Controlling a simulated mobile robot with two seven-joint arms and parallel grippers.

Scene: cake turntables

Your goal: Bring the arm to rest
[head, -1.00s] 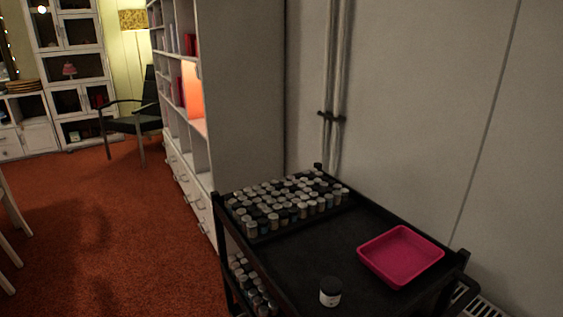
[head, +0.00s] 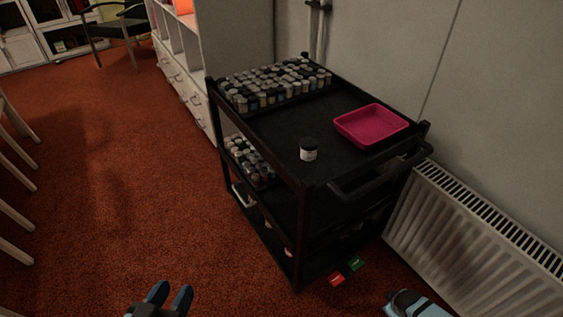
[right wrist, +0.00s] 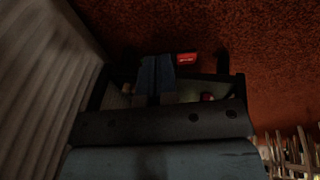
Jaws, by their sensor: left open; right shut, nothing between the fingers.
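My left gripper (head: 170,294) shows at the bottom edge of the head view, its two fingers apart and nothing between them. My right gripper (head: 402,298) shows at the bottom right, in front of the black cart (head: 270,130) and near the radiator. Its fingers (right wrist: 155,75) are together and empty in the dark right wrist view. Both grippers are apart from the cart. Most of both arms is out of view.
Small red (head: 337,280) and green (head: 355,264) items lie low by the cart. Orange carpet (head: 130,180) is open at left.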

